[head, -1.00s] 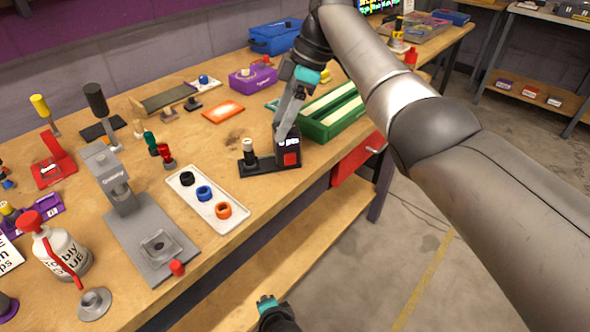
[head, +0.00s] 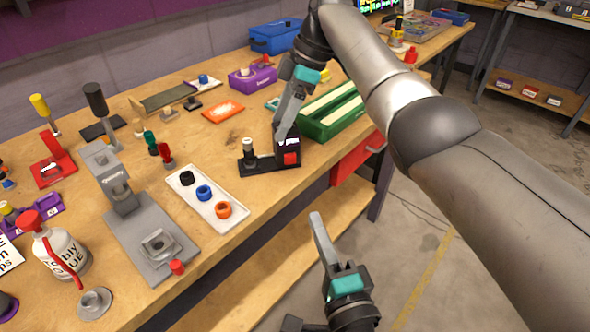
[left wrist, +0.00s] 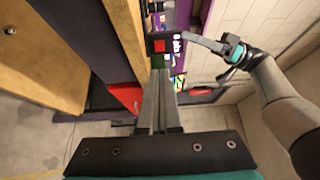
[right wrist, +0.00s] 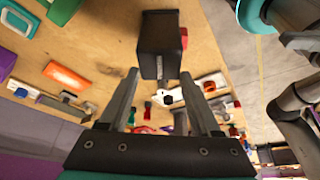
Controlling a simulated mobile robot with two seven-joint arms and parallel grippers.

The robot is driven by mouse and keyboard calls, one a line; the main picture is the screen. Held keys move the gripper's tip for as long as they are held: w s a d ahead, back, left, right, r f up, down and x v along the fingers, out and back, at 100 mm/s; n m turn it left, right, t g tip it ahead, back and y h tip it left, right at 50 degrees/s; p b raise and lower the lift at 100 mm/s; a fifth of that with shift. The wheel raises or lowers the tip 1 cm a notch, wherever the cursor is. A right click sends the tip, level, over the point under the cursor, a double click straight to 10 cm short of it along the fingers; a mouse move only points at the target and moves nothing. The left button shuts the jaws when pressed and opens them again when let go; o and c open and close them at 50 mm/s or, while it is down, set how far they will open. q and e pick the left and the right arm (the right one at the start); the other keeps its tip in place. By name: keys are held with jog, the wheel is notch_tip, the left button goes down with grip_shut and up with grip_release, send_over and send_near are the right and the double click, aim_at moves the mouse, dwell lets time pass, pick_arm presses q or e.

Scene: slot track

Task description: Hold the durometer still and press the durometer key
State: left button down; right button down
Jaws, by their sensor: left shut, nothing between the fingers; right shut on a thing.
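The durometer (head: 289,158) is a black upright block with a lit display and a red key (head: 291,158) on its front, standing at the bench's front edge. In the left wrist view the red key (left wrist: 159,45) faces me, just beyond the fingertips. My right gripper (head: 283,134) comes down from above and is shut on the durometer; the right wrist view shows the block (right wrist: 160,38) between its fingertips. My left gripper (head: 316,218) is shut and empty, in front of and below the bench edge, apart from the key.
A black base with a post (head: 249,152) adjoins the durometer on the left. A green tray (head: 330,112) stands just right of it. A white tray (head: 232,222) with black, blue and orange rings lies nearer. A red drawer (head: 355,163) is under the bench. Space before the bench is free.

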aim_at(290, 160)
jog(key=shift+f, duration=0.2)
pick_arm(q)
jog(key=x, duration=1.4)
jog(key=shift+f, duration=0.1)
jog(key=shift+x, duration=0.9)
pick_arm(e)
jog(key=shift+s, duration=0.1)
pick_arm(q)
jog(key=shift+w+a, duration=0.15)
jog(key=shift+w, duration=0.1)
pick_arm(e)
jog(key=shift+d+f, duration=0.1)
pick_arm(q)
jog(key=v, duration=1.4)
jog(key=shift+s, duration=0.3)
